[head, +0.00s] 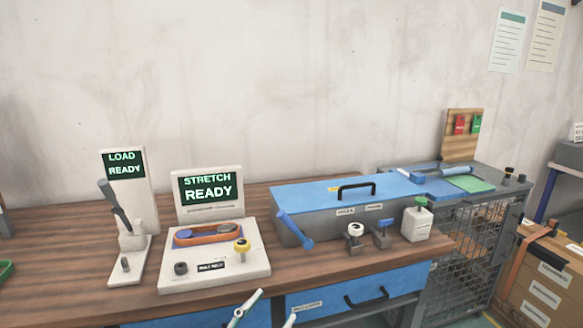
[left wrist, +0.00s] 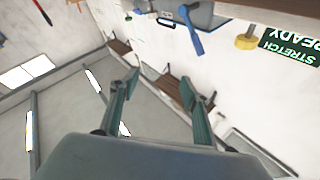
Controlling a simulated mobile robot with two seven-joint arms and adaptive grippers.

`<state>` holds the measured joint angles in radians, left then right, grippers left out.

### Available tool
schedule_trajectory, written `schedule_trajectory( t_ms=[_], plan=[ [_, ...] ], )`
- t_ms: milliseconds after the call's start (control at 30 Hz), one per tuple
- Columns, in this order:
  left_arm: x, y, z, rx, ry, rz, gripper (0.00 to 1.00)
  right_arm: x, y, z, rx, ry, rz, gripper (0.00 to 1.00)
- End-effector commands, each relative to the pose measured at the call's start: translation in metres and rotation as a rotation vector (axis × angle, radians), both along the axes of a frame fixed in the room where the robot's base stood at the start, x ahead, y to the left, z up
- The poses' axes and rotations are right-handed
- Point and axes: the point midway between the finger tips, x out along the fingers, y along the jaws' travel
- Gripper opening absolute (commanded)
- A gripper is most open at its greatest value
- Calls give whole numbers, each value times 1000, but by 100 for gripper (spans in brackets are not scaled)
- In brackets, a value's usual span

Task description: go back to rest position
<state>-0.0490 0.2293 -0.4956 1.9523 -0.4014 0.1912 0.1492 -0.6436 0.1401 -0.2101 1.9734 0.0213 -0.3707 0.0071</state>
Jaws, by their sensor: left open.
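My left gripper (head: 275,304) shows at the bottom edge of the head view, in front of the workbench's blue drawers. Only its fingertips show there, spread apart with nothing between them. In the left wrist view both fingers of the gripper (left wrist: 158,79) are apart and empty, and the picture is turned over. My right gripper is in neither view.
The wooden workbench (head: 120,304) carries a "LOAD READY" stand (head: 127,190), a "STRETCH READY" device (head: 214,274) with an orange loop (head: 208,240), and a blue-lidded box (head: 300,199). A metal-mesh cabinet (head: 468,245) and cardboard boxes (head: 545,280) stand at the right.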

Motion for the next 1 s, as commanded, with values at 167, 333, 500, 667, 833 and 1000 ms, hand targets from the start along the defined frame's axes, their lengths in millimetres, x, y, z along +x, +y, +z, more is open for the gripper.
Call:
schedule_trajectory(
  t_ms=[167,333,500,667,833,1000],
  plan=[
    [-20,54,-113,43,311,168,47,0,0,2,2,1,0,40],
    [-68,99,-210,105,580,282,47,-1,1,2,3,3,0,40],
    [-129,135,-282,165,803,353,47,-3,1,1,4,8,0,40],
    [-169,153,-316,202,922,385,47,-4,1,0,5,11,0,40],
    [-182,158,-326,213,960,393,47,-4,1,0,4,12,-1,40],
    [-181,158,-326,213,959,392,47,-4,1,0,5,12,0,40]
  ],
)
